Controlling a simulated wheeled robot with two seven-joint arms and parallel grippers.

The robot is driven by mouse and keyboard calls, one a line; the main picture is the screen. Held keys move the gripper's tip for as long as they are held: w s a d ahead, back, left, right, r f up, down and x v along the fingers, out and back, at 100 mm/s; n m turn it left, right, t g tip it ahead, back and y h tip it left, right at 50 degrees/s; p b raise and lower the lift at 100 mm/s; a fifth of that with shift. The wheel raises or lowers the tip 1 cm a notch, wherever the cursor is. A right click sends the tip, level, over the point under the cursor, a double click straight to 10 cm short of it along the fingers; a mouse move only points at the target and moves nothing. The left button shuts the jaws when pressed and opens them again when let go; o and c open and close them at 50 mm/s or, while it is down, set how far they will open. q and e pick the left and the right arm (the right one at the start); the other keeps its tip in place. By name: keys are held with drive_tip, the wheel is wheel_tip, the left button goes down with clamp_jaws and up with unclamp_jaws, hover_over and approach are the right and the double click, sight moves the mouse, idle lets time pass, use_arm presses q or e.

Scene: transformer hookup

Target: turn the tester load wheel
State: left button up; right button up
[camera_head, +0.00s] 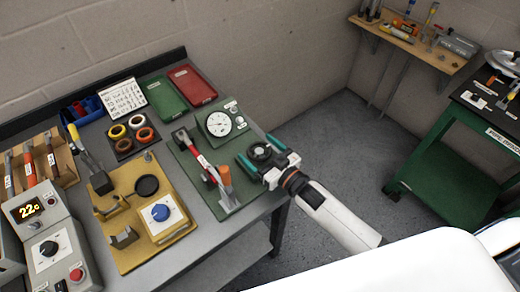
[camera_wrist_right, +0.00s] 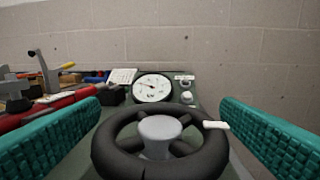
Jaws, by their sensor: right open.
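The black load wheel (camera_wrist_right: 108,150) fills the lower middle of the right wrist view. It has a grey hub (camera_wrist_right: 160,132) and a white marker (camera_wrist_right: 215,125) at the right of its rim. In the head view the wheel (camera_head: 260,152) shows between the teal fingers of my right gripper (camera_head: 257,150). That gripper is open, with one finger on each side of the wheel; in the wrist view gaps show between the rim and both fingers. The tester's round white dial (camera_head: 218,124) is behind the wheel and also shows in the wrist view (camera_wrist_right: 152,88). My left gripper is not in view.
A yellow board (camera_head: 130,195) with a blue knob (camera_head: 160,212) lies farther left. Green (camera_head: 163,98) and red (camera_head: 192,85) trays lie at the back. Open floor (camera_head: 330,140) is right of the bench.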

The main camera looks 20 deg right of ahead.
drive_tip(key=c, duration=1)
drive_tip(key=shift+a+m+h, duration=0.1)
drive_tip(key=shift+m+h, duration=0.3)
drive_tip(key=shift+h, duration=0.2)
drive_tip(key=shift+m+t+h, duration=0.7)
drive_tip(key=shift+m+h, duration=0.5)
drive_tip(key=shift+h, duration=0.6)
drive_tip(key=o, duration=1)
drive_tip(key=shift+s, duration=0.1)
